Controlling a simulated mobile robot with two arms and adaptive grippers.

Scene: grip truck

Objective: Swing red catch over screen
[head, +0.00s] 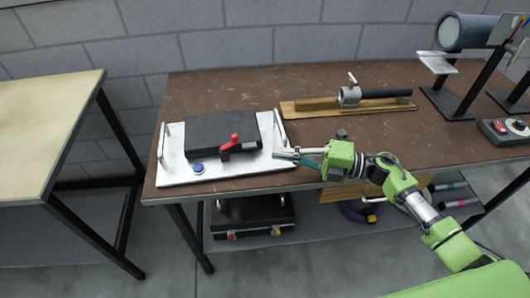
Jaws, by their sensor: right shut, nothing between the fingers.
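A red catch (235,140) sits at the front edge of a dark box-like block (205,132), which lies on a white plate (175,172) with upright handles at its ends. Which part is the screen I cannot tell for sure. My right gripper (277,153) reaches in from the right, over the plate's right end. Its fingers are shut and empty, to the right of the red catch and apart from it. My left gripper is not in view.
A blue button (198,168) is on the plate's front. A wooden board (300,106) with a clamp and dark tube lies behind my gripper. A blue cylinder on a stand (465,32) is at the right. A pale table (45,120) stands left across a gap.

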